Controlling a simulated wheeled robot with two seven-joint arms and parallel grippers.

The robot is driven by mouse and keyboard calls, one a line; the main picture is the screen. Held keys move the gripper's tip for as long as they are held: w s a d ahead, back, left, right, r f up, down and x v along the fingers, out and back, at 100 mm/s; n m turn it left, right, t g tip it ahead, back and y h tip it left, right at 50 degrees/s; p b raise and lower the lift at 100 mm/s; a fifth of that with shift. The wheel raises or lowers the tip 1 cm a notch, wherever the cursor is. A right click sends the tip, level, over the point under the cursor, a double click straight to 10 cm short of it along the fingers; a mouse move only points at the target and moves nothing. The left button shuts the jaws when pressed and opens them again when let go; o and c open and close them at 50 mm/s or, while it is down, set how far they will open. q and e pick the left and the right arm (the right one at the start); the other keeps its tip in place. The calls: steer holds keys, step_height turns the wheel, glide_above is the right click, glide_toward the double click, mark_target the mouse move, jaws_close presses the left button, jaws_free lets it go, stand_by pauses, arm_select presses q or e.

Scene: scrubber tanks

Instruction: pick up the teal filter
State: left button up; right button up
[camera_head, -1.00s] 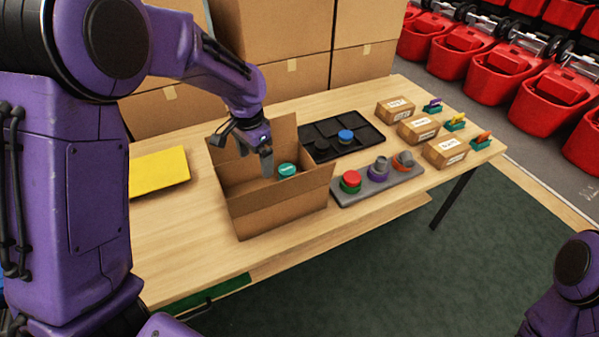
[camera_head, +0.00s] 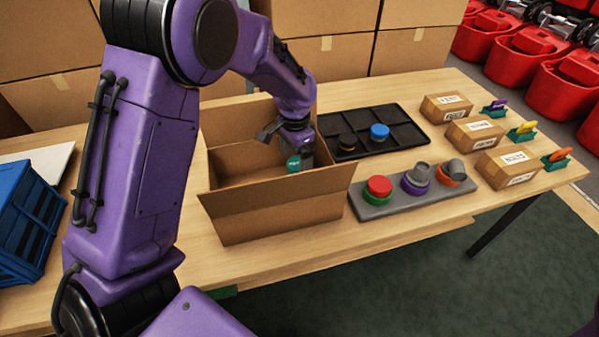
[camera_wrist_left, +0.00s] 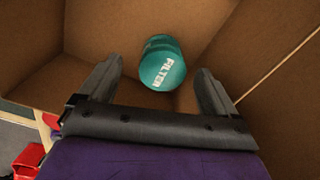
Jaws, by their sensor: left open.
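The teal filter (camera_head: 293,163) is a short cylinder inside the open cardboard box (camera_head: 275,211). In the left wrist view the left gripper's fingers (camera_wrist_left: 157,80) are apart with a gap wider than the filter, and no contact shows. My right gripper is not in view.
Small labelled boxes (camera_head: 474,133) stand farther right. A blue crate (camera_head: 27,214) is at the left.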

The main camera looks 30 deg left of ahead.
mark_target(296, 163)
arm_select(q)
steer(key=f, duration=0.6)
steer(key=shift+w+a+f, duration=0.15)
steer(key=shift+w+f, duration=0.1)
steer(key=shift+w, duration=0.1)
steer(key=shift+r, duration=0.1)
steer(key=c, duration=1)
steer(key=shift+c, duration=0.2)
steer(key=shift+r, duration=0.1)
